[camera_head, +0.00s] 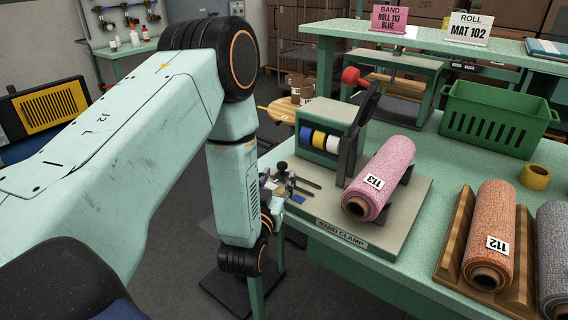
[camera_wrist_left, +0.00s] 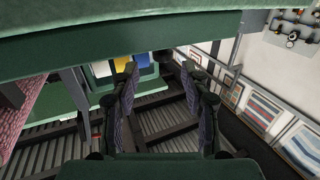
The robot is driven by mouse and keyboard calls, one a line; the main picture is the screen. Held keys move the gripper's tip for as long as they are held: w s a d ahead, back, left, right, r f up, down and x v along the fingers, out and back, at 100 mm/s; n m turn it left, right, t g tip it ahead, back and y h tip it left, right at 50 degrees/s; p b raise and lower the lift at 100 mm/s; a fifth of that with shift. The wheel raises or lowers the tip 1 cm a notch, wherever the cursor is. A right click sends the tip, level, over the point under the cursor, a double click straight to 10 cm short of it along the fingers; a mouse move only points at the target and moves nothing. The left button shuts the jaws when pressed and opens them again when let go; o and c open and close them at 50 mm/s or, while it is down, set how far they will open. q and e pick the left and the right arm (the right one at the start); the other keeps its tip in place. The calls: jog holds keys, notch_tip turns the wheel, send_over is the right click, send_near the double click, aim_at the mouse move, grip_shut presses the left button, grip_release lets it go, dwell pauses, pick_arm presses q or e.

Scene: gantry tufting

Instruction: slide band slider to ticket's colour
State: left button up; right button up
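The pink ticket (camera_head: 388,18) on the shelf reads "BAND ROLL 113 BLUE". The band clamp (camera_head: 342,233) is on the green bench, with blue (camera_head: 305,135), yellow (camera_head: 319,140) and white (camera_head: 332,145) bands in the window of its green housing. Pink roll 113 (camera_head: 385,170) lies in the clamp. I cannot make out the band slider for certain. My left gripper (camera_head: 302,188) is low at the bench's left edge, in front of the housing. In the left wrist view its fingers (camera_wrist_left: 160,72) are apart and empty, with the bands beyond them. My right gripper is out of view.
Orange roll 112 (camera_head: 492,232) lies in a wooden cradle at right, near a yellow tape roll (camera_head: 536,177). A green crate (camera_head: 495,117) stands behind. A card reading "ROLL MAT 102" (camera_head: 468,28) is on the shelf.

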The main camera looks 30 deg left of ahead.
aim_at(281, 166)
pick_arm(q)
jog(key=x, duration=0.6)
jog(key=shift+a+f, duration=0.25)
jog(key=shift+f, duration=0.05)
jog(key=shift+w+d+r, duration=0.1)
jog(key=shift+w, duration=0.05)
jog(key=shift+s+d+r, duration=0.15)
jog(key=shift+s+r, duration=0.1)
jog(key=shift+r, duration=0.05)
jog(key=shift+s, duration=0.1)
jog(key=shift+w+a+f, duration=0.25)
jog(key=shift+a, duration=0.05)
jog(key=shift+c, duration=1.2)
jog(key=shift+w, duration=0.15)
jog(key=shift+c, duration=0.8)
jog(key=shift+d+r, duration=0.1)
jog(key=shift+d, duration=0.1)
jog(key=shift+c, duration=1.4)
jog(key=shift+a, duration=0.1)
grip_shut()
